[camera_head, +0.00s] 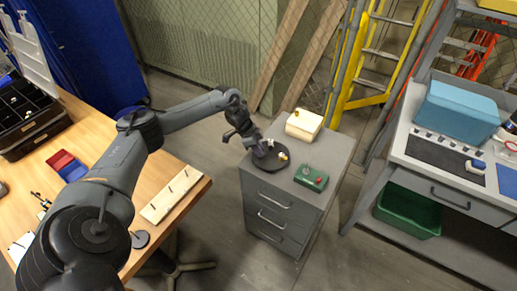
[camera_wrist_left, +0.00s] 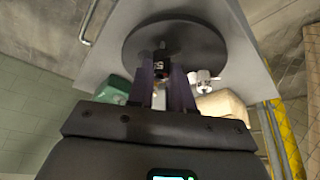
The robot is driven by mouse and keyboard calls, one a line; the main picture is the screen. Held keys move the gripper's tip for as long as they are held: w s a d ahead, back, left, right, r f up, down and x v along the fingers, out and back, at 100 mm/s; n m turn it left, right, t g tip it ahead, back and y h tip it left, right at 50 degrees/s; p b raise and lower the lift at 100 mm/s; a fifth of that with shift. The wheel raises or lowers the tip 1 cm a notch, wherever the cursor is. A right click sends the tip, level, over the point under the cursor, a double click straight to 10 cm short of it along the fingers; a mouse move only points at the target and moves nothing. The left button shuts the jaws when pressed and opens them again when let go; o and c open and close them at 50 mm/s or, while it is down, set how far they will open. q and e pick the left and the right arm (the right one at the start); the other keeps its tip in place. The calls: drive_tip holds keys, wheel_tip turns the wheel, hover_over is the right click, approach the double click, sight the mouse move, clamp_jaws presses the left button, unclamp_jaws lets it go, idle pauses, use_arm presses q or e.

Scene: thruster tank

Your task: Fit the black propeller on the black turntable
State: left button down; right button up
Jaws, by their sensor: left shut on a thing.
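The black turntable (camera_head: 272,162) is a round dark disc on top of the grey drawer cabinet. It fills the upper middle of the left wrist view (camera_wrist_left: 205,42). My left gripper (camera_head: 262,150) points down over the turntable. In the left wrist view its fingers (camera_wrist_left: 163,75) are shut on a small dark part, which appears to be the black propeller (camera_wrist_left: 161,57); the fingers hide much of it. Whether this part touches the turntable is unclear. A small white fitting (camera_wrist_left: 205,80) sits near the disc's edge. My right gripper is not in view.
A wooden table with a slotted pale board (camera_head: 171,195) lies to the left. A workbench stands at right.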

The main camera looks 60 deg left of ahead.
use_arm(q)
drive_tip(key=shift+f, duration=0.25)
drive_tip(key=shift+f, duration=0.35)
drive_tip(key=shift+f, duration=0.1)
idle(0.3)
drive_tip(key=shift+f, duration=0.25)
drive_tip(key=c, duration=0.9)
unclamp_jaws()
drive_tip(key=shift+c, duration=0.2)
